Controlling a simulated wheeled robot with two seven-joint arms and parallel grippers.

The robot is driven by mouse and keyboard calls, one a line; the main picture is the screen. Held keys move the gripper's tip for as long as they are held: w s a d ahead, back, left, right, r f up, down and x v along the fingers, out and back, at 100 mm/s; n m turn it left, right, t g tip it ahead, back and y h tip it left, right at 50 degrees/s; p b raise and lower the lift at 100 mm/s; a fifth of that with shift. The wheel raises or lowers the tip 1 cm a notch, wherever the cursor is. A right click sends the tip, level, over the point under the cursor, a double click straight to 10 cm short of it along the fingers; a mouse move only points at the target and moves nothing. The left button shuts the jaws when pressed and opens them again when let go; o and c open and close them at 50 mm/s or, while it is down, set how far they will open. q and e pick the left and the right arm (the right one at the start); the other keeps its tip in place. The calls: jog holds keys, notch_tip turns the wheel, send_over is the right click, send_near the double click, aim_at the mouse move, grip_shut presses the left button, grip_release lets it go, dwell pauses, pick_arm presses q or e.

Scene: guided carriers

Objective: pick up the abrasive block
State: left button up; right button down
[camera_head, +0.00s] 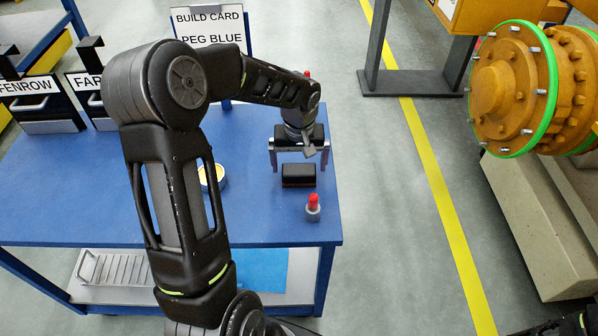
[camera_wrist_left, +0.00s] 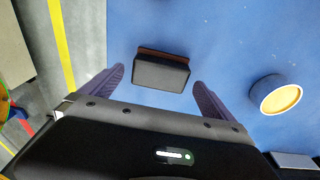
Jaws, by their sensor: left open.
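The abrasive block (camera_head: 298,175) is a small black block with a brown underside. It lies on the blue table (camera_head: 268,222) near its right edge. My left gripper (camera_head: 299,166) is open just above and behind the block in the head view. In the left wrist view the block (camera_wrist_left: 161,71) lies ahead of and between the two spread fingers of my left gripper (camera_wrist_left: 157,80), with a gap on each side. Nothing is between the fingertips that I can see held. My right gripper is not in view.
A small grey bottle with a red top (camera_head: 313,207) stands near the block at the table's right edge. A round container with a yellow top (camera_head: 212,177) stands to the left, also in the wrist view (camera_wrist_left: 275,95). A build card (camera_head: 210,26) stands at the back.

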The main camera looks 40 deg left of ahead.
aim_at(299, 169)
pick_arm(q)
jog(key=shift+w+a+f, duration=0.1)
jog(key=shift+f, duration=0.7)
jog(key=shift+w+a+f, duration=0.1)
jog(key=shift+f, duration=0.65)
jog(key=c, duration=1.4)
jog(key=shift+r, duration=0.1)
notch_tip(299, 169, up, 10)
jog(key=shift+b, duration=0.55)
